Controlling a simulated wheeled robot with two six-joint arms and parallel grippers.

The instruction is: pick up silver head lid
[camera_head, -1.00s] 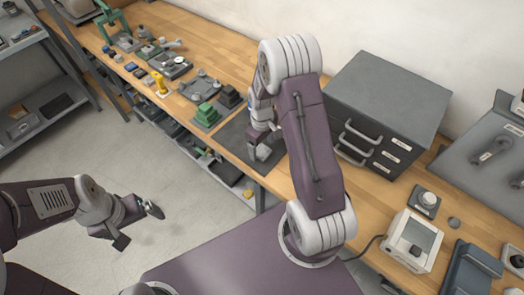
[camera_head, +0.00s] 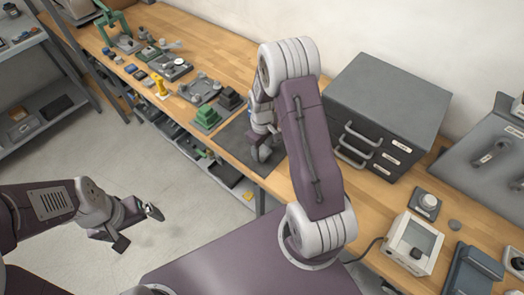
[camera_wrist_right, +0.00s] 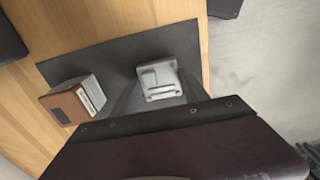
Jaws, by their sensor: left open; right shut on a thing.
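The silver head lid (camera_wrist_right: 160,79) shows in the right wrist view as a small light grey block with raised ridges, over the dark mat. My right gripper (camera_wrist_right: 158,96) is shut on it, the dark fingers at its sides. In the head view my right gripper (camera_head: 261,153) is low over the mat on the bench, partly behind my own arm, and the lid cannot be made out there. I cannot tell whether the lid still touches the mat. My left gripper (camera_head: 137,227) is open and empty over the floor, away from the bench.
A brown and grey block (camera_wrist_right: 72,99) stands on the dark mat (camera_wrist_right: 115,58), left of the lid. A grey drawer cabinet (camera_head: 390,105) stands right of my right arm. Green blocks (camera_head: 207,116) and a grey fixture (camera_head: 200,90) lie left of the mat.

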